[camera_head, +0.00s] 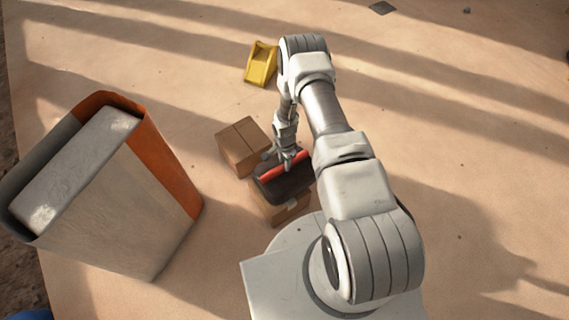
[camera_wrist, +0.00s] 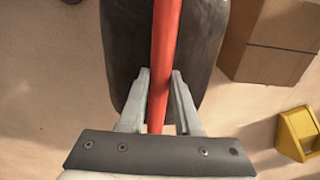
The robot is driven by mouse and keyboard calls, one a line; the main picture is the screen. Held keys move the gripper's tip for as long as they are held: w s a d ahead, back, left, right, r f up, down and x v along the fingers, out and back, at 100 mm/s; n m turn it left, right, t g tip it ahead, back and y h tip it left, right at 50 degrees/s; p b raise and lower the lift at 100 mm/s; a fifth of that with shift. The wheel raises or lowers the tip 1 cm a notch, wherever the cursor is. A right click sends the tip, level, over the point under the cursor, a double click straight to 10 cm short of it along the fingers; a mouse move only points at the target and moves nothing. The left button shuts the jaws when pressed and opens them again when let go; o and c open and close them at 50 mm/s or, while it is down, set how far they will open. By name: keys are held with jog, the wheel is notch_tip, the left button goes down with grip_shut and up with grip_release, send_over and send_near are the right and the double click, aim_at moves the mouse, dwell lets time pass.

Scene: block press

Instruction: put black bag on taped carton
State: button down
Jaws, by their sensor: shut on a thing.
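The black bag (camera_head: 296,185) has a red handle bar along its top. It also fills the upper middle of the wrist view (camera_wrist: 125,55). My gripper (camera_head: 286,160) is shut on the red handle from above, with one finger on each side of it in the wrist view (camera_wrist: 158,82). A brown carton with a pale patch of tape or label (camera_head: 283,213) is directly below the bag and partly hidden by it. I cannot tell whether the bag touches its top. In the wrist view the bag hides this carton.
A second brown carton (camera_head: 240,147) with a dark seam stands close to the bag's upper left; it also shows in the wrist view (camera_wrist: 275,63). A yellow bin (camera_head: 260,65) stands farther back. A large grey and orange container (camera_head: 120,190) stands at left. The floor at right is clear.

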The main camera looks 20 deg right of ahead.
jog(key=shift+f, duration=0.8)
jog(key=shift+w+f, duration=0.1)
jog(key=shift+f+b, duration=0.2)
jog(key=shift+b, duration=0.15)
jog(key=c, duration=0.6)
grip_release()
